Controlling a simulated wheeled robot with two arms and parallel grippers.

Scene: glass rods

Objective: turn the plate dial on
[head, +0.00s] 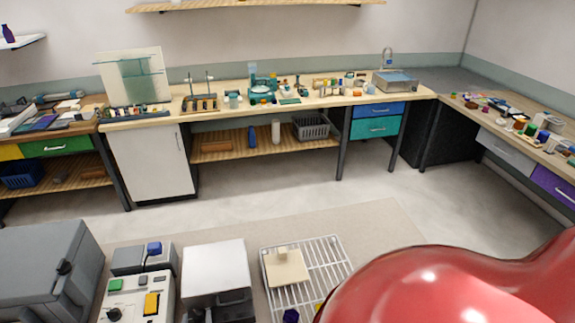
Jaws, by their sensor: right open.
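A light control box (140,294) stands at the bottom left of the head view. It has a black dial (113,314), a green button (115,285) and a yellow switch (152,303). A grey unit with a blue knob (154,248) sits just behind it. I cannot tell for certain which of these is the plate dial, or its setting. My right arm is a large red shape filling the lower right; its fingers do not show. My left gripper is not in view.
A white box (217,268) with a dark front and a white wire rack (328,262) bearing a cream block (286,268) stand right of the control box. A large grey case (45,265) stands left. Crowded benches line the walls; the floor between (300,195) is clear.

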